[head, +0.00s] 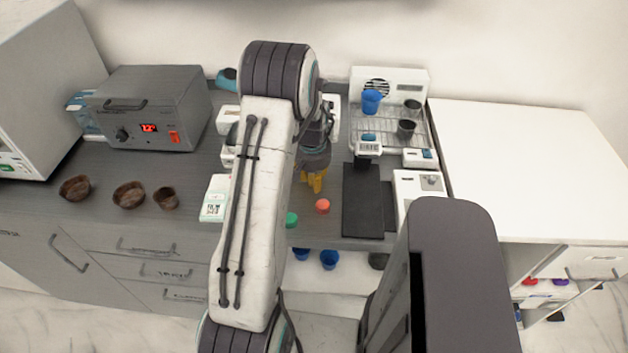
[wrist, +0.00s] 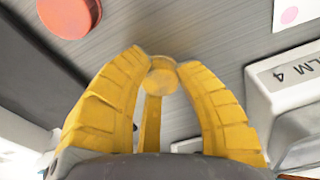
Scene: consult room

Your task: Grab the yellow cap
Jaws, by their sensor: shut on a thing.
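My gripper (wrist: 161,75) has yellow fingers, which are closed around the yellow cap (wrist: 161,80) in the wrist view. The cap is a small round disc between the fingertips, close in colour to the fingers. In the head view my gripper (head: 314,186) is over the grey counter, just behind the red cap. The yellow cap cannot be made out there. I cannot tell whether the cap still touches the counter.
A red cap (head: 322,206) and a green cap (head: 291,219) lie on the counter in front of my gripper. A dark mat (head: 362,205) lies to the right. Wooden bowls (head: 128,195) stand at the left. A white rack holds cups at the back right.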

